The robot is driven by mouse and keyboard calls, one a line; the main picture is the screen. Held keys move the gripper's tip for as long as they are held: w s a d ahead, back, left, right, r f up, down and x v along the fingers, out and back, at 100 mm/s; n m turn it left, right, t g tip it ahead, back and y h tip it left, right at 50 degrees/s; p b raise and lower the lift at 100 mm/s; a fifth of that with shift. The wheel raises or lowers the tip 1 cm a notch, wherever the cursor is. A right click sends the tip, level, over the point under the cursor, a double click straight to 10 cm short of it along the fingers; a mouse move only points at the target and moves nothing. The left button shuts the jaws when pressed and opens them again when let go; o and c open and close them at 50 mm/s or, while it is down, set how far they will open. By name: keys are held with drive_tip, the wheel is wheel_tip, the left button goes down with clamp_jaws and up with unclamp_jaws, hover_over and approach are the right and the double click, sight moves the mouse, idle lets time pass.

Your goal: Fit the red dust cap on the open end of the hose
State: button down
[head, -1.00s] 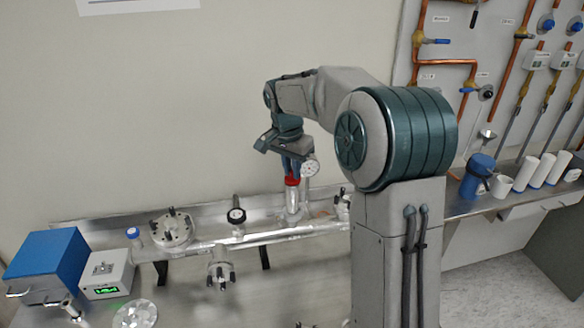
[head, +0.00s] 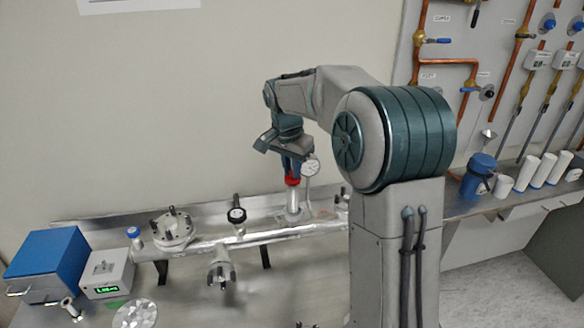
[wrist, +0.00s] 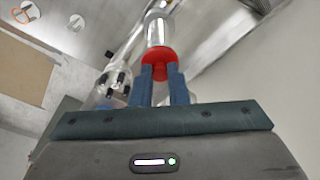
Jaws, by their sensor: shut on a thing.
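The red dust cap (head: 292,180) is between the fingers of my gripper (head: 291,168), which is shut on it. The cap also shows in the wrist view (wrist: 158,62), in front of my two blue fingertips (wrist: 160,74). The silver hose end (head: 293,201) stands upright directly below the cap in the head view. In the wrist view the metal hose (wrist: 158,28) lines up with the cap, and the cap's disc covers its near end. The two look in contact, but I cannot tell how far the cap is seated.
A round dial gauge (head: 310,168) stands close to the right of my gripper. A metal pipe with clamped flanges (head: 265,236) runs along the bench. A blue box (head: 45,262) and a white readout box (head: 106,272) stand at the left. White cups (head: 528,172) stand at the right.

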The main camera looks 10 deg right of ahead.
drive_tip(key=shift+f+b, duration=0.4)
drive_tip(key=shift+f, duration=0.15)
idle(0.7)
drive_tip(key=c, duration=1.3)
unclamp_jaws()
drive_tip(key=r, duration=0.4)
drive_tip(key=s+a+r, duration=0.1)
drive_tip(key=r, duration=0.8)
drive_tip(key=shift+s+a+r+b, duration=0.25)
drive_tip(key=shift+r+b, duration=0.1)
drive_tip(key=shift+b, duration=0.05)
drive_tip(key=s+f+n, duration=0.3)
drive_tip(key=s+f, duration=0.2)
drive_tip(key=s, duration=0.4)
drive_tip(key=s+d+f+n+t+y, duration=0.1)
drive_tip(key=s+f+n, duration=0.2)
drive_tip(key=s, duration=0.7)
drive_tip(key=s+f+n+t, duration=0.1)
drive_tip(key=s+f+n, duration=0.2)
drive_tip(key=s+f, duration=0.3)
drive_tip(key=shift+s+d+f, duration=0.15)
drive_tip(key=shift+s, duration=0.4)
drive_tip(key=shift+s+d+f, duration=0.1)
drive_tip(key=shift+s, duration=0.5)
drive_tip(key=shift+s+d+f, duration=0.15)
drive_tip(key=shift+s, duration=0.4)
